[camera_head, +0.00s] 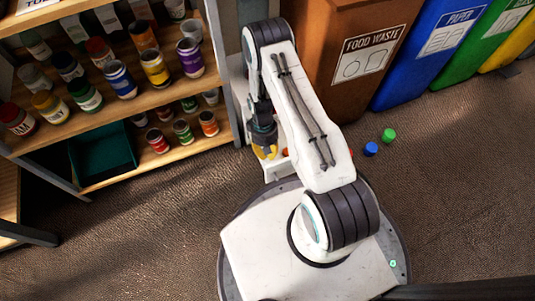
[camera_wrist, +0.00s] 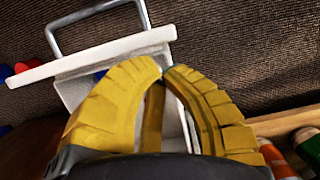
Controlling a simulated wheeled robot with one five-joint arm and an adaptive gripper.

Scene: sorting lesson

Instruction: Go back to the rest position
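My gripper (camera_head: 265,153) hangs below my folded white arm, in front of the shelf's right end and above a white tray-like part (camera_head: 276,172). In the wrist view my gripper's yellow fingers (camera_wrist: 163,70) curve together and their tips meet. I see nothing held between them. The white part (camera_wrist: 110,52) with a grey metal handle lies behind and below the fingers. A small orange-red thing (camera_head: 285,152) shows beside my gripper, partly hidden by my arm.
A wooden shelf (camera_head: 165,98) with several jars and a green bin (camera_head: 103,150) stands left. Brown food waste (camera_head: 350,85), blue paper (camera_head: 425,65) and green (camera_head: 490,50) bins stand behind right. Blue (camera_head: 371,149) and green (camera_head: 389,135) pieces lie on the floor. The right floor is clear.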

